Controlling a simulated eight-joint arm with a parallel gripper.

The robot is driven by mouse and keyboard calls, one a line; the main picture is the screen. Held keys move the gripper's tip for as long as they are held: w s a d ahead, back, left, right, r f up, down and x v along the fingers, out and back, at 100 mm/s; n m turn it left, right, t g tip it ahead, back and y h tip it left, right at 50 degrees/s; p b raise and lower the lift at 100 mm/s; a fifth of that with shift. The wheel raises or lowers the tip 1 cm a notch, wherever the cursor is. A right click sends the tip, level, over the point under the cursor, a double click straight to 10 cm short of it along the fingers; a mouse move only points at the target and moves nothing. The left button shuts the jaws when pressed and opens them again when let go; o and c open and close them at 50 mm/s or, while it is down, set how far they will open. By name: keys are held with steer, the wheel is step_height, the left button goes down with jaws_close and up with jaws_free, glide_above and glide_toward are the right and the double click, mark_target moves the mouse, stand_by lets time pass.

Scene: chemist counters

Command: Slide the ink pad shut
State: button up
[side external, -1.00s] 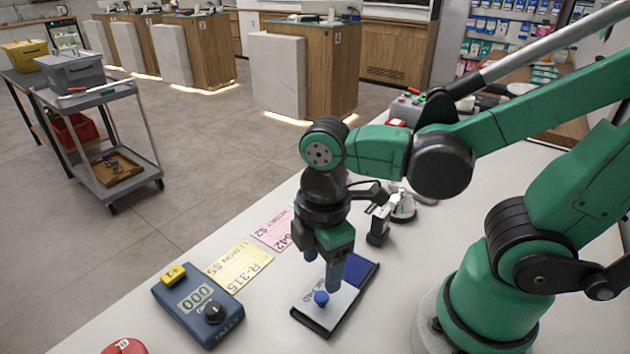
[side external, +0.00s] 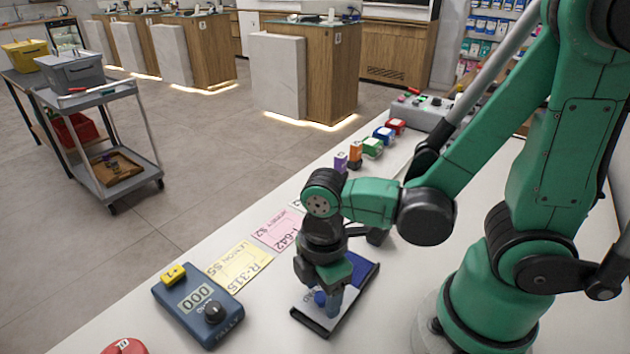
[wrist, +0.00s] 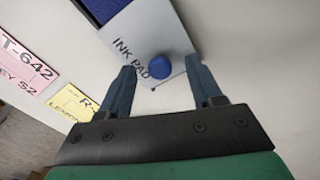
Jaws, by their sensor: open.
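The ink pad shows in the side view (side external: 345,305) as a flat dark tray with a grey sliding lid marked INK PAD. The lid stands open, and part of the dark blue pad (side external: 365,271) is bare at the far end. A round blue knob (side external: 320,298) is on the lid near its front end. In the wrist view the lid (wrist: 150,25) and knob (wrist: 160,67) are at top centre. My gripper (wrist: 161,72) is open, pointing down, with its fingertips on either side of the knob. I cannot tell whether either finger touches it.
A blue device (side external: 198,305) with a 000 display and black dial stands to the left. Yellow (side external: 240,267) and pink (side external: 275,230) cards lie behind it. Several coloured stamp-like blocks (side external: 372,147) line the counter's far edge. A red object (side external: 125,346) is at the bottom edge.

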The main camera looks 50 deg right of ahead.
jaws_close()
stand_by(1.4)
